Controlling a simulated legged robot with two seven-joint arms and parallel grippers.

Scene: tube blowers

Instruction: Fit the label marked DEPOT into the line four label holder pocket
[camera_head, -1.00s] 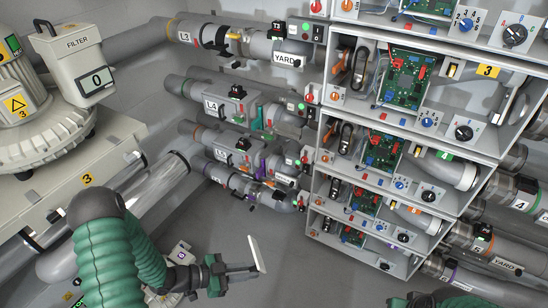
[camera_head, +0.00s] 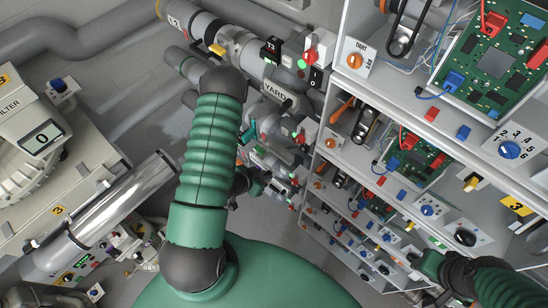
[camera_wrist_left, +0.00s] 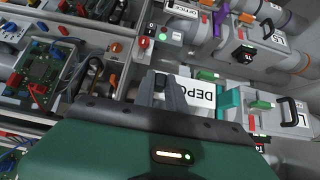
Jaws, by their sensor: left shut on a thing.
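The white label marked DEPOT (camera_wrist_left: 199,94) is in the left wrist view, its letters slightly tilted. My left gripper (camera_wrist_left: 163,92) is shut on its edge and holds it in front of the pipework. In the head view my left gripper (camera_head: 258,182) is small and dark, partly hidden by my forearm, and the label cannot be made out. A pipe with a teal handle (camera_wrist_left: 229,103) and a partly cut-off L plate (camera_wrist_left: 301,112) lies close beside the label. I cannot pick out the line four pocket. My right gripper (camera_head: 436,270) is at the lower right, its jaws unclear.
An equipment rack (camera_head: 335,125) with circuit boards and knobs stands right of the pipes. The YARD pipe (camera_head: 274,92) runs above my left gripper. A neighbouring L5 pipe (camera_wrist_left: 268,32) is close by. A filter machine (camera_head: 40,140) stands at the left.

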